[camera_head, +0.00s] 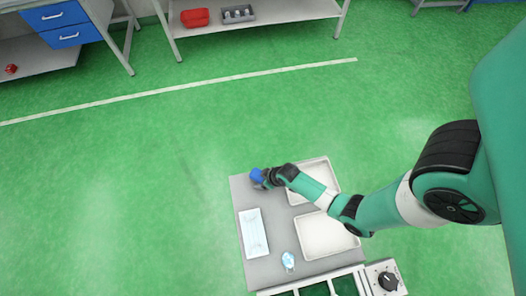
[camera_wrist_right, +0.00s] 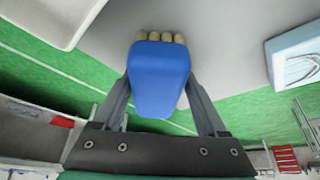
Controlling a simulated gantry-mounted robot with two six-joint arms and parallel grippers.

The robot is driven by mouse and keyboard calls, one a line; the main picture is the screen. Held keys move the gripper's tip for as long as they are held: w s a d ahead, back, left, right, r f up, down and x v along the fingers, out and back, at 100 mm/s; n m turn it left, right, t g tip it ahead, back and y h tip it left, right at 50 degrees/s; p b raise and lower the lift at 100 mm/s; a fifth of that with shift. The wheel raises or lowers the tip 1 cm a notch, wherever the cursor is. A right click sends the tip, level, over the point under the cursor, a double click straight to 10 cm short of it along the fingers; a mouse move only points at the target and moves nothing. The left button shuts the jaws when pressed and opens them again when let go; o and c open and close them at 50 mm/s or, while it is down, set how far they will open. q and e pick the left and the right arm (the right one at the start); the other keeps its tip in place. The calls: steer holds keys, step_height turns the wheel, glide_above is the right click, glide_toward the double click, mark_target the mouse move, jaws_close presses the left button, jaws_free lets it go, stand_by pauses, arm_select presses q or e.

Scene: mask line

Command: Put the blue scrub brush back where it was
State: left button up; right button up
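The blue scrub brush (camera_wrist_right: 158,80) is between the two fingers of my right gripper (camera_wrist_right: 160,100) in the right wrist view, with its pale bristles pointing away from the palm. The fingers press on both sides of the blue body. In the head view the brush (camera_head: 257,175) is at the end of my right arm, over the far left corner of the grey work surface (camera_head: 270,215). I cannot tell whether the bristles touch the surface. My left gripper is not in view.
Two white trays (camera_head: 328,238) (camera_head: 299,198) lie on the right of the surface. A box with a pale blue mask (camera_head: 253,232) lies on the left, with a small clear-blue item (camera_head: 288,260) near the front. A dial box (camera_head: 387,281) is at front right.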

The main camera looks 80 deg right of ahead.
steer(key=shift+s+f, duration=0.35)
steer(key=p+v, duration=0.3)
steer(key=v, duration=0.1)
steer(key=p+v, duration=0.2)
steer(key=v, duration=0.1)
steer(key=w+p+v, duration=0.1)
steer(key=p+v, duration=0.2)
steer(key=v, duration=0.1)
steer(key=shift+s+d+r+p, duration=0.1)
steer(key=shift+d+r+p, duration=0.25)
steer(key=shift+r, duration=0.3)
steer(key=shift+s+a+r+p, duration=0.15)
steer(key=shift+s+r+p, duration=0.15)
steer(key=shift+r, duration=0.05)
